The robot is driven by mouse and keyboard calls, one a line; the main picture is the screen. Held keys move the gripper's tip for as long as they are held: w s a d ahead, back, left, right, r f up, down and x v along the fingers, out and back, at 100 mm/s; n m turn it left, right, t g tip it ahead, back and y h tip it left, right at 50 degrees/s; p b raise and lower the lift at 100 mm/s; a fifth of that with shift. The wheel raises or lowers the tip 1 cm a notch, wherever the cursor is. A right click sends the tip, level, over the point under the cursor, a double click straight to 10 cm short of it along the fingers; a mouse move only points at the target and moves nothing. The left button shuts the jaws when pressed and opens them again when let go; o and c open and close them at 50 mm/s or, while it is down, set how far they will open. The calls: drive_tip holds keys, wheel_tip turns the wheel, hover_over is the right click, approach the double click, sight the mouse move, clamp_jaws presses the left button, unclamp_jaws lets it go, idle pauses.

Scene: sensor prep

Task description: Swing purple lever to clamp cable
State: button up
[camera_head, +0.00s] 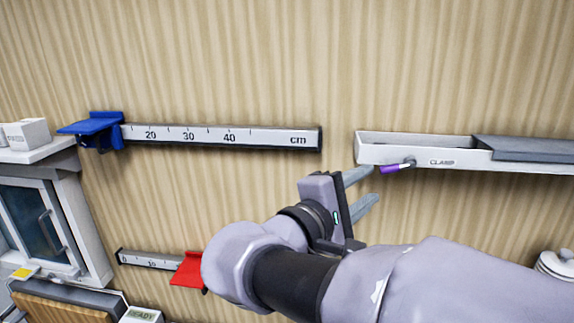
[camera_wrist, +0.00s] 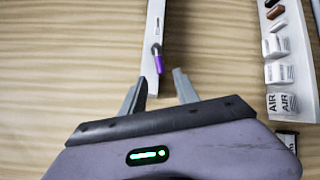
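The purple lever (camera_head: 390,169) sticks out from a pivot on the front of a long white channel (camera_head: 440,152), beside a label reading CLAMP. In the head view it points left, nearly level. In the wrist view the lever (camera_wrist: 159,64) shows just beyond the fingertips, between their lines. My gripper (camera_head: 368,190) is open, its two fingers apart and empty, just left of and below the lever. The open fingers (camera_wrist: 158,80) also show in the wrist view, apart from the lever as far as I can tell. I cannot make out a cable.
A ruled bar (camera_head: 265,137) with a blue slider (camera_head: 95,128) is on the wall at left. A lower bar carries a red slider (camera_head: 188,270) near my arm. A grey cover (camera_head: 525,148) lies over the channel's right part. A white cabinet (camera_head: 45,225) stands at far left.

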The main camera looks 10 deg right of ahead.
sight(388, 170)
drive_tip(key=x, duration=0.7)
drive_tip(key=shift+w+d+p, duration=0.1)
drive_tip(key=shift+d+p, duration=0.05)
drive_tip(key=shift+p, duration=0.15)
drive_tip(key=shift+r, duration=0.1)
clamp_jaws()
